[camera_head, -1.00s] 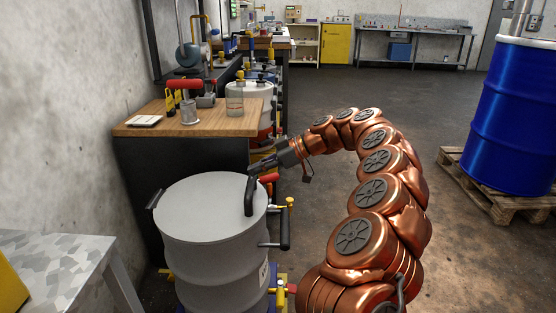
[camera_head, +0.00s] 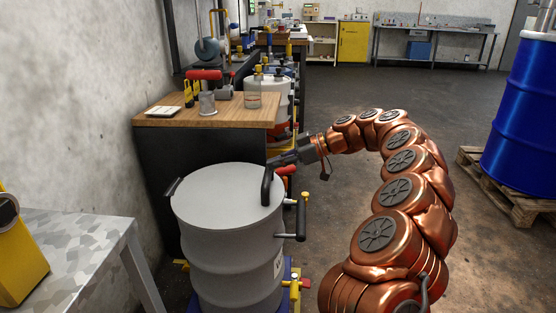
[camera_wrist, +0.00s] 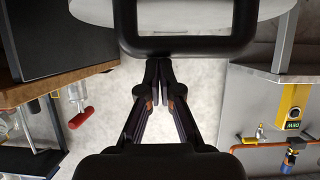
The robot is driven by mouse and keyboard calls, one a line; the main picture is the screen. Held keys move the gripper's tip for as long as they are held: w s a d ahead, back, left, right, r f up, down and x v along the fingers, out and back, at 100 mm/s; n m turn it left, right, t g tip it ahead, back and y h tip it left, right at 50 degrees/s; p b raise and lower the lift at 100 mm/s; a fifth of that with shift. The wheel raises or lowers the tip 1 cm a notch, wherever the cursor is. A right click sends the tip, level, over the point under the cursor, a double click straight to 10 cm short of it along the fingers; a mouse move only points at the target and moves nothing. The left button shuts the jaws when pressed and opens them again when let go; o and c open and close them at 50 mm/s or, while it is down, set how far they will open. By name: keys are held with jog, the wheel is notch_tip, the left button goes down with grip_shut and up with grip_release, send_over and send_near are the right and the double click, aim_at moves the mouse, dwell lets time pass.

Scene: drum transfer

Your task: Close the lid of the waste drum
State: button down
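The grey waste drum (camera_head: 235,255) stands upright at the lower middle of the head view. Its grey lid (camera_head: 225,195) lies flat across the top, with no gap that I can make out. A black loop handle (camera_head: 267,187) rises at the lid's right side; its bar (camera_wrist: 185,46) crosses the top of the wrist view. My gripper (camera_head: 278,161) is right by the top of this handle. In the wrist view my gripper's fingers (camera_wrist: 159,66) meet at the tips, just at the bar's edge, with nothing seen between them. Whether they touch the bar, I cannot tell.
A wooden-topped bench (camera_head: 215,110) holding a glass jar (camera_head: 253,92) and tools stands behind the drum. A grey table (camera_head: 75,250) is at the left. A blue drum (camera_head: 520,125) stands on a pallet (camera_head: 500,180) at the right.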

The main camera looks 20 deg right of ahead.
jog(key=s+d+f+p, duration=0.1)
jog(key=s+d+p, duration=0.25)
jog(key=d, duration=0.55)
jog(key=s+a+r+g+p, duration=0.2)
jog(key=a+r+p, duration=0.3)
jog(key=a+r, duration=0.25)
jog(key=s+a+r+g+p, duration=0.1)
jog(key=s+a+r+p, duration=0.2)
jog(key=a+r+p, duration=0.35)
jog(key=s+a+r+m+g+h+p, duration=0.2)
jog(key=s+a+r+g+h+p, duration=0.1)
jog(key=s+a+r+p, duration=0.65)
jog(key=s+a+r+m+g+h+p, duration=0.1)
jog(key=s+a+r+m+h+p, duration=0.1)
jog(key=s+r+p, duration=0.3)
jog(key=s+a+r+m+h+p, duration=0.1)
jog(key=s+r+h+p, duration=0.15)
jog(key=s, duration=0.45)
jog(key=s+d+m+h+p, duration=0.2)
jog(key=s+d+m+p, duration=0.2)
jog(key=s, duration=0.3)
jog(key=s+d+r+m+h+p, duration=0.1)
jog(key=s+d+m+h+p, duration=0.1)
jog(key=s+p, duration=0.5)
jog(key=shift+d+r+m+g, duration=0.3)
jog(key=shift+d+m+g, duration=0.1)
jog(key=shift+d+m, duration=0.5)
